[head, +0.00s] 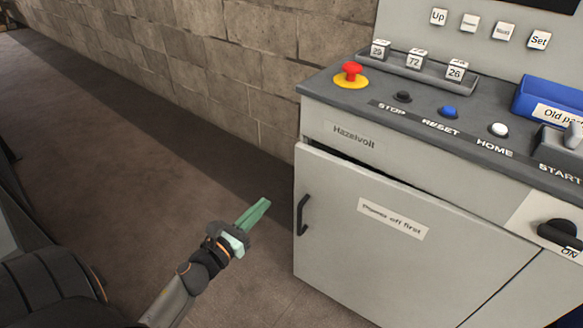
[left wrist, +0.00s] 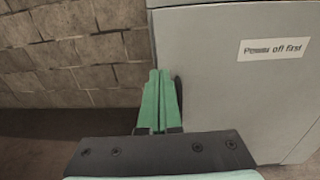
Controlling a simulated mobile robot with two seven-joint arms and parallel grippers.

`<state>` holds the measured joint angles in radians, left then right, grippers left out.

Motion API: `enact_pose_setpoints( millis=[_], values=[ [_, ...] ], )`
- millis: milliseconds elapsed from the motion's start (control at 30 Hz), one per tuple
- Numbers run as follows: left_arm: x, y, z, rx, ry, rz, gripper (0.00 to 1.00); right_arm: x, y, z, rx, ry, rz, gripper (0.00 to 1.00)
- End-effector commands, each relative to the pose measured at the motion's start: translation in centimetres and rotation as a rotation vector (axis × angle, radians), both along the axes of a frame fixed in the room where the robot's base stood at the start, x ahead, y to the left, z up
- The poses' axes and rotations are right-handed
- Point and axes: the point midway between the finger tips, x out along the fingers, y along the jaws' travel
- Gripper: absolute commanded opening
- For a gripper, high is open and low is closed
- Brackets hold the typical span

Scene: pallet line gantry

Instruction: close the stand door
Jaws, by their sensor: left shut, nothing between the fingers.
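The stand door (head: 390,245) is a light grey panel on the front of the stand, with a "Power off first" label and a black bar handle (head: 301,215) near its left edge. A dark gap shows along its top edge, so it appears slightly ajar. My left gripper (head: 264,203) is shut and empty, in the air to the left of the handle and apart from it in the head view. In the left wrist view the green fingers (left wrist: 160,75) overlap the left part of the door (left wrist: 225,85), and the handle is mostly hidden behind them. My right gripper is not in view.
The stand's console (head: 420,105) overhangs the door, with a red emergency button (head: 351,73), several push buttons and a blue bin (head: 550,100). A black rotary switch (head: 560,235) is at the right. A block wall (head: 220,60) stands behind. The floor (head: 130,160) at left is clear.

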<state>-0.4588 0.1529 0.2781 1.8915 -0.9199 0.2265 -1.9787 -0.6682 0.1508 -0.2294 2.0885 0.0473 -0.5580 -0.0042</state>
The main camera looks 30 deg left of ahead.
Motion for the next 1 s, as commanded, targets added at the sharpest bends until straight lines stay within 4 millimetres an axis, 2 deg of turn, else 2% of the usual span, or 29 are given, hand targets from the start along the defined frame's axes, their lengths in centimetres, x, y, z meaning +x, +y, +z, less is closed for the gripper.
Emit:
enact_pose_setpoints(
  millis=[400,600,800,1000],
  values=[
    [7.9,0.0,0.1,-0.002,-0.003,-0.004,0.0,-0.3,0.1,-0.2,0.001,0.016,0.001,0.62],
    [11.1,-0.1,0.0,-0.004,-0.003,-0.005,0.0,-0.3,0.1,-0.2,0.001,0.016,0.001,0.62],
    [12.9,-0.1,0.0,-0.004,-0.001,-0.004,0.0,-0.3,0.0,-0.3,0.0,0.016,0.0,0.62],
    [13.3,-0.1,0.0,-0.004,-0.001,-0.005,0.0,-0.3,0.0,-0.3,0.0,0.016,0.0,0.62]
  ],
)
